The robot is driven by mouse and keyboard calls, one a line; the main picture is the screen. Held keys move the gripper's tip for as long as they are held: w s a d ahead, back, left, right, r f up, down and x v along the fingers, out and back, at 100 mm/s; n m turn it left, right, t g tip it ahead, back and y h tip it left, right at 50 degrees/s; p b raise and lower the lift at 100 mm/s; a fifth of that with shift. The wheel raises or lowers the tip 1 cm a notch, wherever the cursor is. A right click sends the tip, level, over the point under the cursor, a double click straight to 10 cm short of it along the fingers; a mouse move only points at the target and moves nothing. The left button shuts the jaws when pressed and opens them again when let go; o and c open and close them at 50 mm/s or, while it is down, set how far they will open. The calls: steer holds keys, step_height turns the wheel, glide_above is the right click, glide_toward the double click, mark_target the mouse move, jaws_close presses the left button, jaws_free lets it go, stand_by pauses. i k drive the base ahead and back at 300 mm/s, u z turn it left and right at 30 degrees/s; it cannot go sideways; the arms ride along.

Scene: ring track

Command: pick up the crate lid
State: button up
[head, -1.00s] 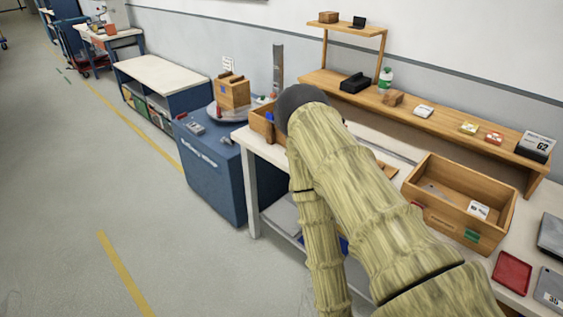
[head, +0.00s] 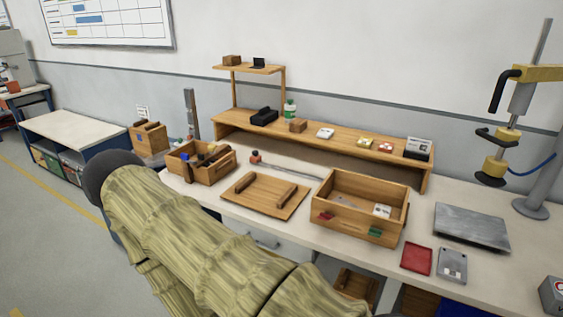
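The crate lid (head: 264,195) is a flat wooden panel with two dark wooden bars across its top. It lies flat on the white workbench (head: 330,235), close to the front edge. An open wooden crate (head: 335,218) stands just to its right, with red and green labels on its front and a white card inside. My arm, in a tan fabric-like cover, crosses the lower left of the head view and ends at a dark rounded part left of the lid. My gripper itself does not show.
A smaller wooden box (head: 208,171) with several items stands left of the lid. A wooden shelf (head: 330,150) runs along the back with small goods. To the right are a red tray (head: 416,259), a grey device (head: 452,265), a metal plate (head: 471,228) and a clamp stand (head: 530,207).

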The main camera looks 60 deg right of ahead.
mark_target(276, 197)
steer(key=k, duration=0.55)
steer(key=z, duration=1.1)
steer(key=i, duration=0.45)
steer(key=u, duration=0.05)
